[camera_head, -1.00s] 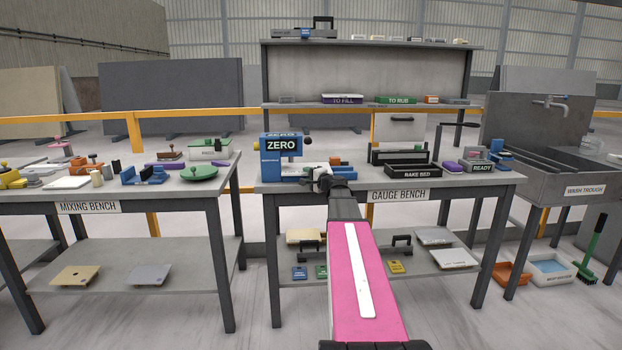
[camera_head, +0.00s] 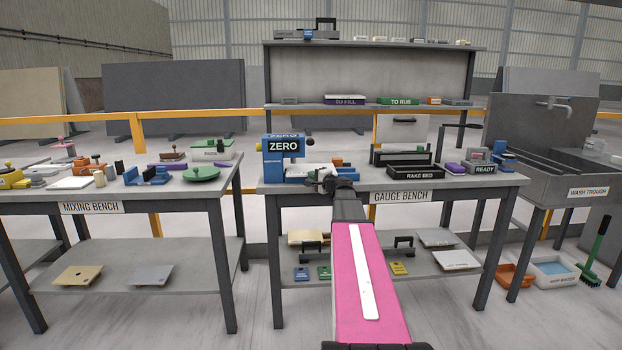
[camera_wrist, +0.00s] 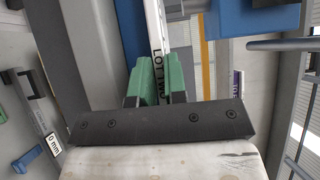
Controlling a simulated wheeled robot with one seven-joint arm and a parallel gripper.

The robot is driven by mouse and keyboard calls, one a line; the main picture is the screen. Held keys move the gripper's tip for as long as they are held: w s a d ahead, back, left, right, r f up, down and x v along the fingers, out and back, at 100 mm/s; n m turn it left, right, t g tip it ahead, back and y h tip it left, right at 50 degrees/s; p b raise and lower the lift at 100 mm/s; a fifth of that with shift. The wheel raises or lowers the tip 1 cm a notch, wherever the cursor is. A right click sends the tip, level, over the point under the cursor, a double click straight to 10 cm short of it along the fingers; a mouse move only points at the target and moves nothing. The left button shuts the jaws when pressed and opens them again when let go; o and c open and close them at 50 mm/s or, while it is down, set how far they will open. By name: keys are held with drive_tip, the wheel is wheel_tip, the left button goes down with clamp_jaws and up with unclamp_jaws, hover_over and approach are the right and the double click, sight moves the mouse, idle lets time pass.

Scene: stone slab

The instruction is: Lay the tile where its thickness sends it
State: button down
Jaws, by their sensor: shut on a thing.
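My gripper (camera_head: 322,183) is at the front edge of the gauge bench, just right of the blue gauge marked ZERO (camera_head: 273,160). Its green fingers (camera_wrist: 158,85) are shut on the pale tile (camera_wrist: 154,25), whose narrow edge reads "LOT TWO". In the head view the tile (camera_head: 312,170) shows flat and white beside the gauge; whether it touches the gauge is unclear. The purple TO FILL tray (camera_head: 345,99) and green TO RUB tray (camera_head: 398,100) sit on the upper rack. The black RAKE BED (camera_head: 416,172) and grey READY holder (camera_head: 484,168) stand on the bench.
The wash trough (camera_head: 560,165) is right. Orange and blue items stand close behind the tile. A tag reading "0 mm" (camera_wrist: 52,145) shows in the wrist view.

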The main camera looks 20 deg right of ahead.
sight(341, 175)
drive_tip(key=shift+s+d+r, duration=0.1)
drive_tip(key=shift+s+d, duration=0.45)
drive_tip(key=shift+d, duration=1.35)
drive_tip(key=shift+s+d+f, duration=0.1)
drive_tip(key=shift+s+d, duration=0.4)
drive_tip(key=shift+d, duration=1.4)
drive_tip(key=shift+s+d+r, duration=0.1)
drive_tip(key=shift+s+d, duration=0.45)
drive_tip(key=shift+d, duration=1.35)
drive_tip(key=c, duration=1.1)
unclamp_jaws()
drive_tip(key=v, duration=1.1)
